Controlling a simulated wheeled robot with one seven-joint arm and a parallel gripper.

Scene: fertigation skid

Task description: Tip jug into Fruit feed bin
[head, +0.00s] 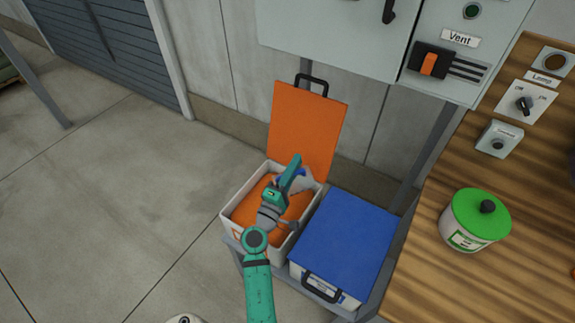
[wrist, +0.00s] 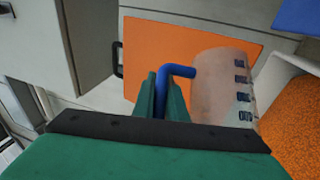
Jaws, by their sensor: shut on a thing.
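My gripper (head: 294,168) is shut on the blue handle of a pale, see-through jug (head: 305,182). In the wrist view the jug (wrist: 218,80) is right of my gripper (wrist: 161,90), with dark marks along its side; the handle lies between the fingers. The jug is over the right rear part of an open white bin (head: 231,215) filled with orange grains. Its orange lid (head: 305,125) stands raised behind. The bin's front label is mostly hidden by my arm, so its name cannot be read. The jug's exact tilt and contents are unclear.
A second bin with a shut blue lid (head: 347,238) stands right beside the open one. A wooden bench (head: 420,285) at right holds a green-lidded pot (head: 470,225). A grey cabinet (head: 335,35) hangs above the bins. The floor at left is clear.

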